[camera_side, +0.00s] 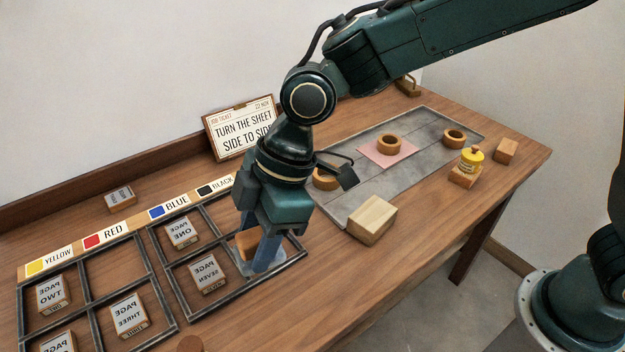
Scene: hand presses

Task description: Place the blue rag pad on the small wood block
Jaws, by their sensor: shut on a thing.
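My gripper (262,250) points down over the front right part of the black-framed tray, below the BLACK label. It is shut on an orange-brown wooden piece (246,244), mostly hidden by the fingers. I cannot make out a blue rag pad; only the fingers look blue-grey there. A small wood block (506,151) stands bare at the right end of the table. A yellow pad (471,158) with a brown knob sits on another small block (465,179) to its left.
A larger pale wood block (372,220) stands at the grey slab's (436,122) front edge. Wooden rings (390,142) and a pink sheet (374,155) lie on the slab. Trays with page blocks (130,315) fill the left. A job ticket sign (241,130) stands behind.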

